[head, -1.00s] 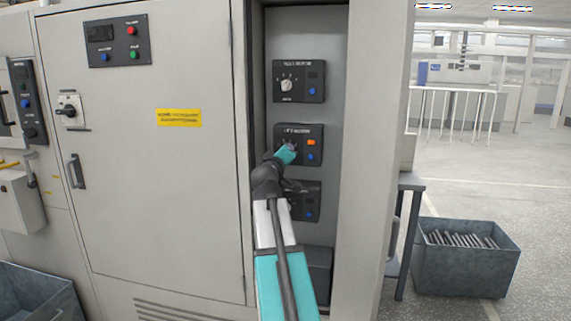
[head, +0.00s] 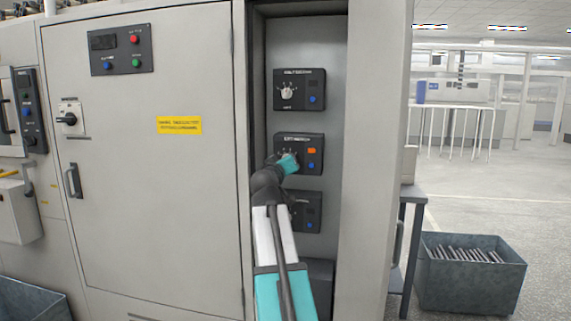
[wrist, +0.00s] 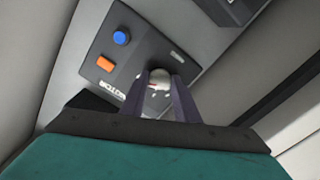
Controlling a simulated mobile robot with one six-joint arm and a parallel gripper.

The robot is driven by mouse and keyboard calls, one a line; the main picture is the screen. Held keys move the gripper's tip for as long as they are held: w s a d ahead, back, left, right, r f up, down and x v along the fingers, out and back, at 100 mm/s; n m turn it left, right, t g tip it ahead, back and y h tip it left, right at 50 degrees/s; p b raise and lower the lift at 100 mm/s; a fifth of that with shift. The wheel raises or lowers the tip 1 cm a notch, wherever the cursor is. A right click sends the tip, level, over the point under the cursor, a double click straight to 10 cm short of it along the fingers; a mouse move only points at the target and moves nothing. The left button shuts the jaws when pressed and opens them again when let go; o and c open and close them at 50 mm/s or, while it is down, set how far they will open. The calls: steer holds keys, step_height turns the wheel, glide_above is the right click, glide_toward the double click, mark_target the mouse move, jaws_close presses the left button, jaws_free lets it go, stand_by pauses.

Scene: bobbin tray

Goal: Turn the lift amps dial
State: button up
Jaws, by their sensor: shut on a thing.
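Three black dial panels are stacked in the recess of the grey cabinet. My gripper (head: 290,157) is at the middle panel (head: 318,140), which has an orange light and a blue button at its right. In the wrist view my gripper (wrist: 159,80) is shut on a pale round dial knob (wrist: 159,77) on that panel (wrist: 128,68), one finger on each side. The head view mostly hides the gripped knob behind my gripper.
The lower panel (head: 310,218) is partly behind my arm. The recess side walls stand close on both sides. A grey bin of rods (head: 472,285) stands on the floor at right.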

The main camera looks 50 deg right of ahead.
steer(key=o, duration=1)
steer(key=shift+o, duration=0.2)
steer(key=shift+a, duration=0.1)
steer(key=p+v, duration=0.1)
steer(key=v, duration=1.2)
steer(key=shift+a, duration=0.3)
steer(key=shift+s, duration=0.15)
